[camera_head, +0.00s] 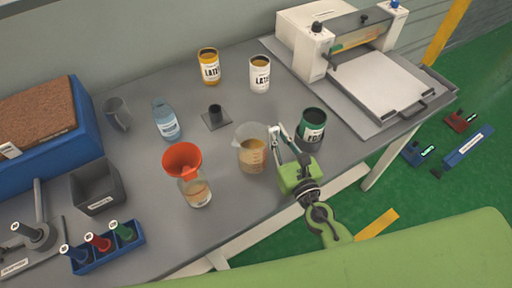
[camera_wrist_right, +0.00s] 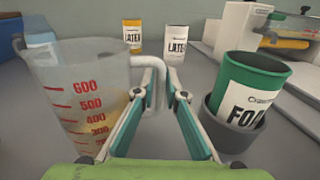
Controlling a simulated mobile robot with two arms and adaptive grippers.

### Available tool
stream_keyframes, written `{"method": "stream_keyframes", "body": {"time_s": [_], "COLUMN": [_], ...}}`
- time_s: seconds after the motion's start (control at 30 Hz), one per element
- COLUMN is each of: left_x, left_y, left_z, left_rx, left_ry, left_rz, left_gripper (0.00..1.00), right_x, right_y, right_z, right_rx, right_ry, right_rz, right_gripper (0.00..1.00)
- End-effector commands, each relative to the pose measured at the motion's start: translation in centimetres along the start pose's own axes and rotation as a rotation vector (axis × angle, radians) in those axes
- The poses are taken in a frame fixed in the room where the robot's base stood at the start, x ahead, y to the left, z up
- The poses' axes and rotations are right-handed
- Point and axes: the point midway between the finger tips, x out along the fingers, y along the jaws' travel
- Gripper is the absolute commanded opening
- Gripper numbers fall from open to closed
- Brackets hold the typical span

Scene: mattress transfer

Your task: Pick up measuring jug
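The measuring jug (camera_head: 252,152) is clear, with red graduation marks and a tan liquid inside. It stands upright on the grey table, and its body fills the left of the right wrist view (camera_wrist_right: 88,95). Its pale handle (camera_wrist_right: 150,64) points to the right, toward my right gripper. My right gripper (camera_head: 277,131) has green-and-grey fingers drawn close together at the tips. In the right wrist view the fingertips (camera_wrist_right: 166,92) lie either side of the handle and appear closed on it. My left gripper is not in view.
A green can (camera_head: 312,130) in a dark holder stands close right of my right gripper. A jar with an orange funnel (camera_head: 184,160) stands left of the jug. A dark weight on a plate (camera_head: 215,115) and two latex cans (camera_head: 209,68) are behind. A press (camera_head: 345,60) fills the back right.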

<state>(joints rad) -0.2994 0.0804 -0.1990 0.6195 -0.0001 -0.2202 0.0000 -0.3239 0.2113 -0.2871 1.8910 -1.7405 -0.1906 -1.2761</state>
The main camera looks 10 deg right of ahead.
Motion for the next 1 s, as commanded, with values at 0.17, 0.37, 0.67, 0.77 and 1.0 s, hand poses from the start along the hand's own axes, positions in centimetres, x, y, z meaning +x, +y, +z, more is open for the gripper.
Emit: {"method": "stream_keyframes", "body": {"time_s": [0.17,0.37,0.67,0.77,1.0], "left_x": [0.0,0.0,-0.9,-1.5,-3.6], "left_y": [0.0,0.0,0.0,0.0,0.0], "left_z": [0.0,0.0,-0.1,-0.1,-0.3], "left_rx": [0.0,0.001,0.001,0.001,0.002], "left_ry": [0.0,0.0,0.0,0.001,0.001], "left_rz": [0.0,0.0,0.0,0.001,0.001], "left_gripper": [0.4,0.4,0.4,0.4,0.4], "right_x": [0.0,0.0,0.0,0.0,0.0], "right_y": [0.0,0.0,0.1,0.0,0.1], "right_z": [0.2,0.2,1.2,2.1,4.6], "right_rx": [0.001,0.001,0.001,0.003,0.002], "right_ry": [-0.003,-0.003,-0.003,-0.003,-0.003], "right_rz": [-0.001,-0.001,0.0,-0.001,-0.001], "right_gripper": [0.0,0.0,0.0,0.0,0.0]}}
